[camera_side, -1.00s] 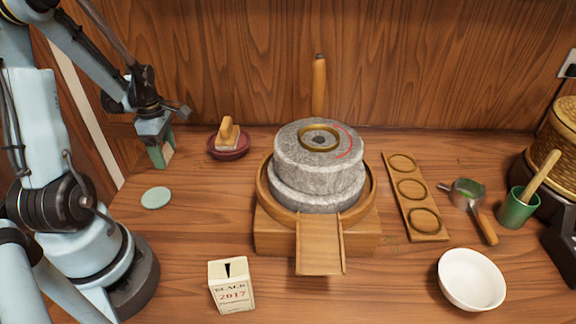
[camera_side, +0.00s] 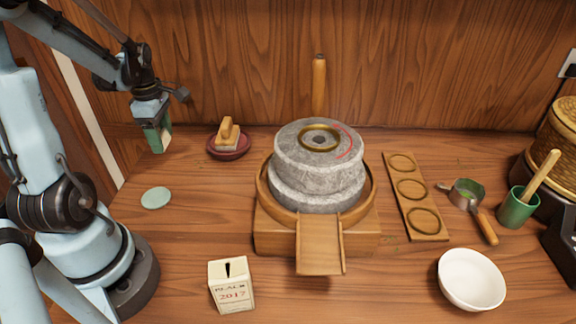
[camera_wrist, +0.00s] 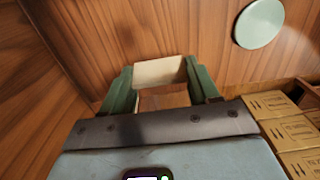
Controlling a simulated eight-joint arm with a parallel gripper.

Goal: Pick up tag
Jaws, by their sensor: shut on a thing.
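My gripper (camera_side: 158,143) hangs above the left part of the table, its green fingers pointing down. A pale cream tag (camera_side: 166,138) shows at the fingers, clear of the tabletop. In the wrist view, the tag (camera_wrist: 160,70) is a flat cream piece between the two green fingertips, and the gripper (camera_wrist: 158,76) is shut on it. Any marking on the tag cannot be read.
A pale green disc (camera_side: 156,198) lies on the table below the gripper. A dark red dish (camera_side: 229,154) with a wooden-handled piece stands right of it. A slotted box marked 2017 (camera_side: 232,288) is at the front. A stone mill (camera_side: 318,158) fills the middle.

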